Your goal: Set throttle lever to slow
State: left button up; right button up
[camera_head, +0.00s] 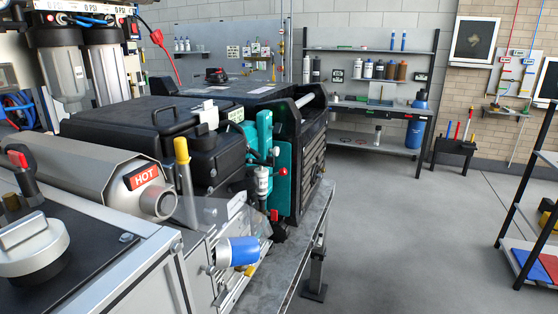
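Neither of my grippers shows in the head view. No part is clearly labelled as the throttle lever, and I cannot read any slow or fast marking. A small red ball knob (283,171) sticks out beside the teal pump block (264,150) on the machine's right end. A small red part (273,215) is lower down near the same end. A red-topped lever (18,161) stands at the far left. A yellow-capped dipstick or handle (182,150) rises from the machine's middle.
A silver muffler (95,175) marked HOT lies at the left. A blue canister (237,251) juts out low in front. A metal bench edge (308,240) runs beside the machine. Shelves (370,103) stand at the back.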

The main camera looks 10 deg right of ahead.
aim_at(282, 172)
jog(key=i+l+u, duration=0.4)
jog(key=l, duration=0.55)
jog(key=i+l+u, duration=0.4)
jog(key=l, duration=0.65)
jog(key=l+u, duration=0.4)
jog(key=l, duration=0.7)
jog(key=l+u, duration=0.4)
jog(key=l, duration=0.75)
